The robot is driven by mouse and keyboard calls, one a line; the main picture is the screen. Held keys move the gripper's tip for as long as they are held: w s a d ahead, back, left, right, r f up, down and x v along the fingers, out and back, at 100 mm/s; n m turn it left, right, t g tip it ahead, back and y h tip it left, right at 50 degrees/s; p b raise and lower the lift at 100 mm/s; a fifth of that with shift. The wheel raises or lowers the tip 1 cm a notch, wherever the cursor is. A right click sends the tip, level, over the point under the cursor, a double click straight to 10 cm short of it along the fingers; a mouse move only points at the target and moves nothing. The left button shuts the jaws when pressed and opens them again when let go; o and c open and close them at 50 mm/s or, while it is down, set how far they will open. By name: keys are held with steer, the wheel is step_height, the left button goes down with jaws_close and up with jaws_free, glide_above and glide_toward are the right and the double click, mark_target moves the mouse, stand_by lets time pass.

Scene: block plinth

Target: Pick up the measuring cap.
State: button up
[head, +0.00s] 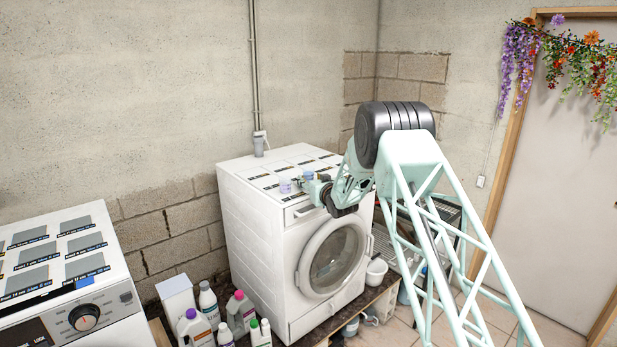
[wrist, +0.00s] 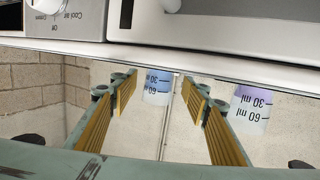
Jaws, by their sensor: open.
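Two small measuring caps stand on the white washing machine's top. One is purple-tinted (head: 285,185) and the other blue-tinted (head: 308,174). My gripper (head: 311,186) is at the machine's front edge, close to both caps. In the wrist view my gripper (wrist: 162,92) is open, with yellow-padded fingers on both sides. The blue cap (wrist: 157,89) shows in the gap between the fingers, with clear space at either side; its depth relative to the tips is hard to tell. The purple cap (wrist: 252,106) is outside the right finger. Both carry 30 ml and 60 ml marks.
The washing machine (head: 262,240) has dark labelled patches on top. A second machine (head: 75,265) stands at the lower left. Several detergent bottles (head: 208,303) stand between them. A white bucket (head: 376,271) is right of the washer. A wall pipe (head: 255,75) runs behind it.

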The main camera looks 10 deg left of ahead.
mark_target(310, 178)
steer(key=shift+p+x, duration=0.55)
steer(key=shift+x, duration=1.3)
steer(key=c, duration=1)
